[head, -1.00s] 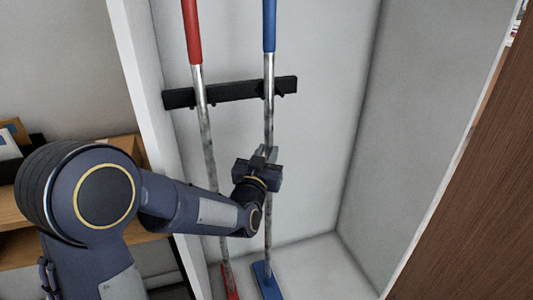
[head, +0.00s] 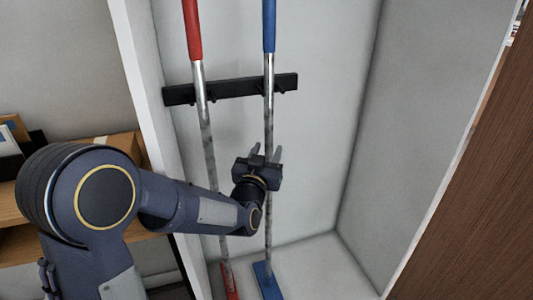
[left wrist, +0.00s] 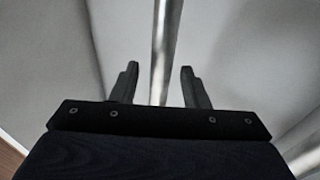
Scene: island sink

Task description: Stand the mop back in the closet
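Two long-handled tools stand upright in the white closet (head: 330,150). One has a red grip (head: 192,30) and a red foot; the other has a blue grip (head: 269,25) and a blue foot (head: 268,280). I cannot tell for sure which is the mop. Both poles cross a black wall holder (head: 232,90). My left gripper (head: 265,152) is open at the blue tool's pole, below the holder. In the left wrist view the metal pole (left wrist: 164,50) runs between the spread fingers (left wrist: 158,82), touching neither. My right gripper is not in view.
A brown wooden door or panel (head: 470,210) stands at the right. The closet's left wall edge (head: 140,80) is close to my left arm. Wooden shelves with boxes (head: 15,215) are at the left. The closet's right part is empty.

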